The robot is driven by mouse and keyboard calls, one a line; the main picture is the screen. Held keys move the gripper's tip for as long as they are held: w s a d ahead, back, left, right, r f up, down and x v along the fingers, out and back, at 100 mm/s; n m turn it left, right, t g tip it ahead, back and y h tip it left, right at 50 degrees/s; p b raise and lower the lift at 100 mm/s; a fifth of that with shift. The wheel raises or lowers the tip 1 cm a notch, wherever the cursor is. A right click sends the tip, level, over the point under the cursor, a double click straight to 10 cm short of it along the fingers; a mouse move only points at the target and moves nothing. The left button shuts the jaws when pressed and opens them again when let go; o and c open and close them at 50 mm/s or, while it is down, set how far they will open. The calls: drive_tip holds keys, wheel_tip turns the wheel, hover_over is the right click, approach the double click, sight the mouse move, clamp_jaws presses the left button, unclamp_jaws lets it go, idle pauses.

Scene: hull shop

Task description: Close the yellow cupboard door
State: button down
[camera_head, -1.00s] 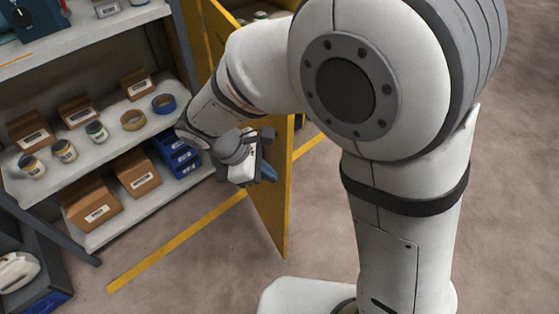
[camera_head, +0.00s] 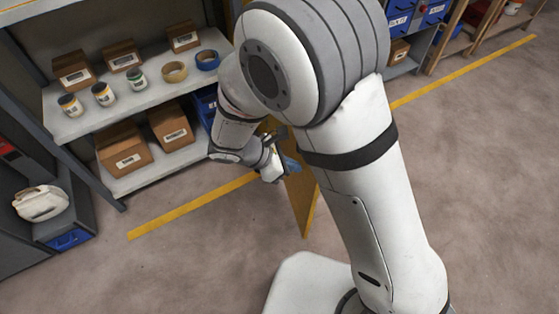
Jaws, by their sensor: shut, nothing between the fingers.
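The yellow cupboard door (camera_head: 303,202) stands open, edge out over the floor. My arm hides most of it, and only its lower part shows clearly. My gripper (camera_head: 287,166) is at the door's left side, in front of its face. The gripper is small in the picture and is shut with nothing in it. I cannot tell whether it touches the door. The cupboard's opening and the door's hinge side are hidden behind my arm.
A grey shelf unit (camera_head: 75,126) at the left holds brown boxes, jars and tape rolls. A white jug (camera_head: 41,203) stands on a dark unit at far left. A yellow floor line (camera_head: 190,207) runs beneath. The floor at front and right is clear.

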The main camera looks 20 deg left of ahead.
drive_tip(key=shift+w+d+r, duration=0.1)
drive_tip(key=shift+w+d, duration=0.4)
drive_tip(key=shift+d, duration=0.25)
drive_tip(key=shift+w+d+r, duration=0.1)
drive_tip(key=shift+w+d, duration=0.4)
drive_tip(key=shift+d, duration=0.25)
